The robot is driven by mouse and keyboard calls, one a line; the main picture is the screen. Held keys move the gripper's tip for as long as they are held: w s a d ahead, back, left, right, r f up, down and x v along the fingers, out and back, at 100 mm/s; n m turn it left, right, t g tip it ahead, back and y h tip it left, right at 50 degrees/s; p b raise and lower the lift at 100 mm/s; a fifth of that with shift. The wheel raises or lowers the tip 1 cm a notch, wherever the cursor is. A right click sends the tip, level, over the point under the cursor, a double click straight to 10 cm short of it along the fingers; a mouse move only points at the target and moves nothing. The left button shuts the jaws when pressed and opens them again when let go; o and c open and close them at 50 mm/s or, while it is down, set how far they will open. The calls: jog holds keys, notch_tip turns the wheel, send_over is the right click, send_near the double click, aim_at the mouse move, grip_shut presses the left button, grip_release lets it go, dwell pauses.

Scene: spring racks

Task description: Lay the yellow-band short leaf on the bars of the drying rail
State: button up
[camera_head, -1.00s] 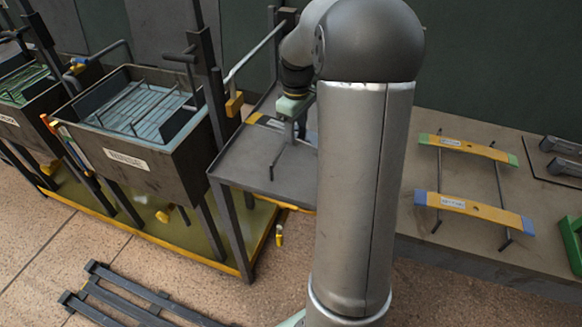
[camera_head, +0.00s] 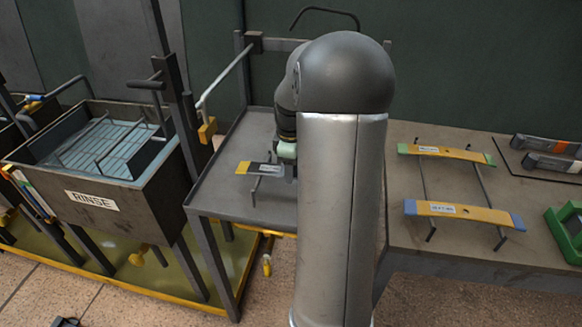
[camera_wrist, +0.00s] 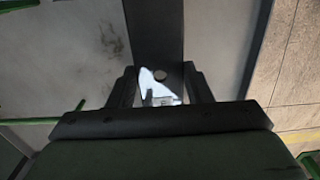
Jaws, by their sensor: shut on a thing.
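My gripper (camera_head: 287,165) is shut on a short dark leaf with a yellow end band (camera_head: 243,168) and a small pale label. The leaf lies level over the grey drip tray (camera_head: 215,192), its yellow end pointing left. In the wrist view the dark leaf (camera_wrist: 155,35) runs away between my fingers (camera_wrist: 160,88), with a hole and a label near the grip. A thin bar (camera_head: 254,190) shows in front of the leaf on the tray. Whether the leaf touches it, I cannot tell. My arm hides the tray's right part.
The rinse tank (camera_head: 120,200) stands left of the tray, with an upright post between. On the right bench (camera_head: 400,245), two yellow leaves, one green-ended (camera_head: 445,153) and one blue-ended (camera_head: 460,211), lie across two bars. A green holder (camera_head: 568,235) is at far right.

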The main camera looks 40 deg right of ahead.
jog(key=shift+f+b, duration=0.3)
jog(key=shift+f, duration=0.2)
jog(key=o, duration=1.4)
notch_tip(320, 180, up, 13)
jog(key=s+a+f+m, duration=0.1)
jog(key=s+a, duration=0.1)
jog(key=a, duration=0.6)
jog(key=s+a+f+m, duration=0.1)
jog(key=s+a+m, duration=0.15)
jog(key=a, duration=0.65)
jog(key=s+a+f+m, duration=0.3)
jog(key=s+a+f, duration=0.4)
jog(key=s+a, duration=0.3)
jog(key=s, duration=0.3)
jog(key=shift+s+a+m+p, duration=0.15)
jog(key=shift+a+m+p, duration=0.15)
jog(key=shift+a+m, duration=0.1)
